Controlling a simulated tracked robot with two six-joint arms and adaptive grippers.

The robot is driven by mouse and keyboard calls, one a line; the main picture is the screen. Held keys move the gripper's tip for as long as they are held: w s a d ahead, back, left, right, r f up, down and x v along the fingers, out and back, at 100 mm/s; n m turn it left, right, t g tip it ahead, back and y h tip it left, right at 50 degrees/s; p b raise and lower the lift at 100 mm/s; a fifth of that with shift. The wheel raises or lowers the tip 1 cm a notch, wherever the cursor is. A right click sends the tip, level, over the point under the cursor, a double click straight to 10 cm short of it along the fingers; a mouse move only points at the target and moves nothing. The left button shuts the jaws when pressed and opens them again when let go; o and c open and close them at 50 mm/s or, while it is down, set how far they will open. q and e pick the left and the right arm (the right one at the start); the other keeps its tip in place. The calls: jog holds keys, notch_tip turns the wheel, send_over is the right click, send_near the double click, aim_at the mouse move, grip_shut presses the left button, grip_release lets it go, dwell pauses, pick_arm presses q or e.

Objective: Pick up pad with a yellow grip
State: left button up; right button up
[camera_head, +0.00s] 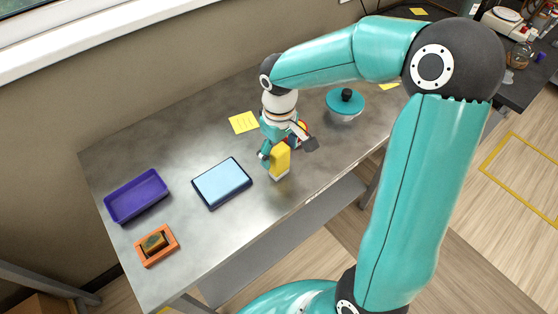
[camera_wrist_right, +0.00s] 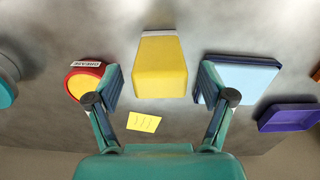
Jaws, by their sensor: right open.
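The pad with the yellow grip (camera_head: 281,160) stands on the grey metal table, its pale pad at the bottom against the tabletop. In the right wrist view the yellow grip (camera_wrist_right: 160,68) is in the gap between the two fingers, with space on both sides. My right gripper (camera_head: 272,152) is open and reaches down at the yellow grip; it also shows in the right wrist view (camera_wrist_right: 160,80). Its fingers are partly hidden behind the grip in the head view. My left gripper is not in view.
A red and yellow labelled tin (camera_wrist_right: 84,80) stands close beside one finger. A light blue mat in a dark frame (camera_head: 222,182), a purple tray (camera_head: 137,195), an orange holder (camera_head: 157,246), a teal-lidded dish (camera_head: 345,103) and a yellow note (camera_head: 243,123) are around.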

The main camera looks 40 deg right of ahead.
jog(key=c, duration=1.2)
jog(key=shift+c, duration=0.3)
jog(key=shift+r, duration=0.15)
